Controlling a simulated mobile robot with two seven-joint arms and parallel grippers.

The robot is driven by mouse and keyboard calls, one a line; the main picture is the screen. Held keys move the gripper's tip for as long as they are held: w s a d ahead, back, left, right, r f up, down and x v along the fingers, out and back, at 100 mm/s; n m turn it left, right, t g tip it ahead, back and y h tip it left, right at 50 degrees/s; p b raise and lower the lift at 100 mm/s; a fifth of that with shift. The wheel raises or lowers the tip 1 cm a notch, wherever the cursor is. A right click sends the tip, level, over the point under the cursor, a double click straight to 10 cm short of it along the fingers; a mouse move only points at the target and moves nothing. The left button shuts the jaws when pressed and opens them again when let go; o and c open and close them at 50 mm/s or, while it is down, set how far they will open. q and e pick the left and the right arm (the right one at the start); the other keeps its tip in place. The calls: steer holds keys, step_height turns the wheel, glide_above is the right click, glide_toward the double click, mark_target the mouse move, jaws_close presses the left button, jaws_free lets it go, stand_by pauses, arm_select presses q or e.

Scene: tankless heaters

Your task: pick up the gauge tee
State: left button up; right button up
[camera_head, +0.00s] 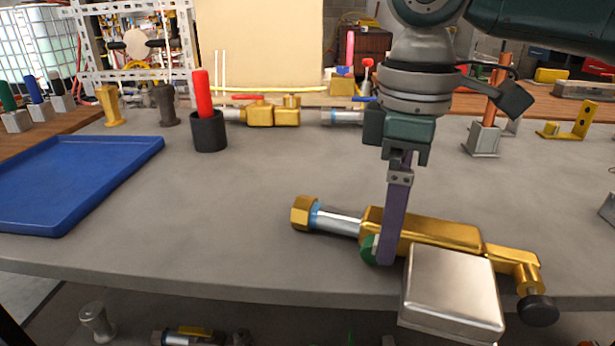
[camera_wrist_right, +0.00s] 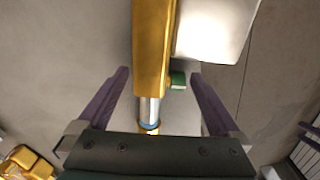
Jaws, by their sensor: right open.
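A brass assembly, which I take to be the gauge tee (camera_head: 430,232), lies at the table's front edge. It has a hex nut and silver pipe at its left end, and a black knob at its right end. A silver block (camera_head: 452,290) sits against its front side. My right gripper (camera_head: 388,250) points down over its left part, open. In the right wrist view the brass body (camera_wrist_right: 152,45) runs between the two spread purple fingers, with gaps on both sides. A small green piece (camera_wrist_right: 178,80) shows beside it. My left gripper is not in view.
A blue tray (camera_head: 75,180) lies at the left. A black cup with a red handle (camera_head: 208,130) and brass valves (camera_head: 270,115) stand at the back. A grey bracket with an orange post (camera_head: 484,138) is at the right. The middle of the table is clear.

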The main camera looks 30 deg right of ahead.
step_height(320, 180, down, 2)
steer(key=shift+f, duration=0.25)
steer(key=shift+r, duration=0.1)
jaws_close()
stand_by(0.6)
